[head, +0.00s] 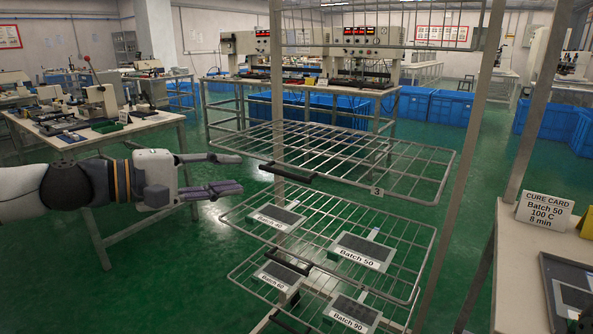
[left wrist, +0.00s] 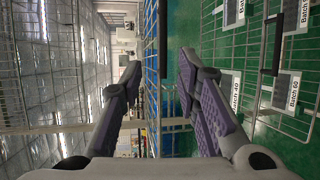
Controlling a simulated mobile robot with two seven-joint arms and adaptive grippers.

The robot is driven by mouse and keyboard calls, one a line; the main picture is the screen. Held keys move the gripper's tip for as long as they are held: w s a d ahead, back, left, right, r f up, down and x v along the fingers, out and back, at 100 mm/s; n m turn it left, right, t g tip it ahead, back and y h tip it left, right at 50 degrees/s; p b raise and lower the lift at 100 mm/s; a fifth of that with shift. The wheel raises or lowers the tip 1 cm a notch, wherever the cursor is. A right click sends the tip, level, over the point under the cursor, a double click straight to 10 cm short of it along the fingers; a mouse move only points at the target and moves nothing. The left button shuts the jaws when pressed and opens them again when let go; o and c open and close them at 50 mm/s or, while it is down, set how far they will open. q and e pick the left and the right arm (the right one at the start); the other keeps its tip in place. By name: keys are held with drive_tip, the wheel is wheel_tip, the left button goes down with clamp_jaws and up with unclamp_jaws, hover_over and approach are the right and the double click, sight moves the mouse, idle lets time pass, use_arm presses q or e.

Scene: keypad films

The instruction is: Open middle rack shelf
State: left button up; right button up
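The wire rack has several levels in the head view. The upper of three handled shelves (head: 376,191), tagged 3, is empty and has a black front handle (head: 287,173). The shelf below has its own handle (head: 290,262) and carries the Batch 50 film (head: 362,250) and another film (head: 276,217). My left gripper (head: 217,173) is open and empty, left of the tag-3 handle and about level with it, apart from it. In the left wrist view, a black handle (left wrist: 163,40) shows ahead between the open fingers (left wrist: 190,98). My right gripper is not in view.
The lowest shelf in view holds the Batch 90 film (head: 352,313) and another film (head: 278,276). A bench (head: 518,265) with a cure card (head: 545,210) stands at right. A worktable (head: 110,138) stands behind my left arm. Green floor lies open between.

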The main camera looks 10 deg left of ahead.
sight(281, 173)
use_arm(q)
drive_tip(key=b+x, duration=0.1)
drive_tip(key=x, duration=0.2)
drive_tip(key=b+x, duration=0.1)
drive_tip(key=x, duration=0.3)
drive_tip(key=f+b+x, duration=0.1)
drive_tip(key=x, duration=0.2)
drive_tip(key=shift+d, duration=0.45)
drive_tip(key=shift+w+d+r, duration=0.1)
drive_tip(key=shift+w+d, duration=0.15)
drive_tip(key=shift+w, duration=0.05)
clamp_jaws()
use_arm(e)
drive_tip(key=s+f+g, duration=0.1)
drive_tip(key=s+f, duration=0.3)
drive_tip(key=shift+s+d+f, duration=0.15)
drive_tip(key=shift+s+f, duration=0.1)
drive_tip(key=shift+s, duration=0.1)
